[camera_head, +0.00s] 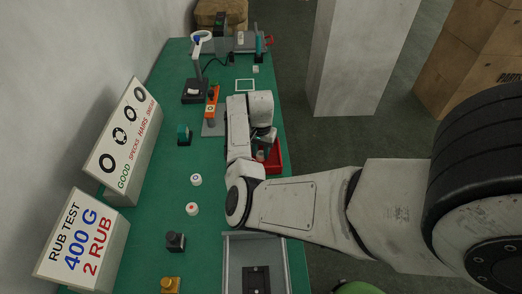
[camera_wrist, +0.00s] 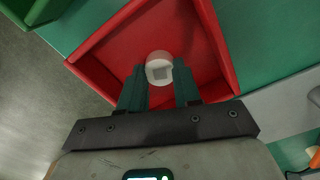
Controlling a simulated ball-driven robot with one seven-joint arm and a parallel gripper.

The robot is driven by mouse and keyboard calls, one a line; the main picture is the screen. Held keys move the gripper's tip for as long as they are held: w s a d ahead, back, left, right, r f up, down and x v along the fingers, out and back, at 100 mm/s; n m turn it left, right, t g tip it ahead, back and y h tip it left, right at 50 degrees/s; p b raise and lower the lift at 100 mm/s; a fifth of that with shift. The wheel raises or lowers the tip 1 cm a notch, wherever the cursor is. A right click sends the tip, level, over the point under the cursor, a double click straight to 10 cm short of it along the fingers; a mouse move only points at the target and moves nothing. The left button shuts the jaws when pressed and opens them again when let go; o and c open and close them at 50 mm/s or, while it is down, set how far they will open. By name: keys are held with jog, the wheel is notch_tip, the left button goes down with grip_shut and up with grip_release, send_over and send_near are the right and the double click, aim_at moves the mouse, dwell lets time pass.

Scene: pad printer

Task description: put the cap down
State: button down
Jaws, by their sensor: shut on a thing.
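The cap (camera_wrist: 158,70) is a round white piece with a grey square mark, seen in the wrist view between the tips of my gripper's dark green fingers. My gripper (camera_wrist: 160,80) is shut on it. Both are over the inside of an open red tray (camera_wrist: 216,38), and the cap's height above the tray floor is hard to tell. In the head view my gripper (camera_head: 264,143) is at the red tray (camera_head: 275,162), near the green table's right edge. The cap is not clearly visible there, and my arm hides part of the tray.
Two white round pieces (camera_head: 196,179) (camera_head: 192,208) stand on the green table (camera_head: 215,235) left of my arm. A white square outline (camera_head: 245,85) lies behind the tray. A grey fixture (camera_head: 232,262) is in front, and two sign boards (camera_head: 125,140) (camera_head: 80,243) line the left.

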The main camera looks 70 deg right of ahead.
aim_at(261, 154)
jog(key=c, duration=0.8)
grip_release()
notch_tip(261, 154, up, 12)
jog(key=shift+r+b, duration=0.1)
jog(key=shift+b, duration=0.3)
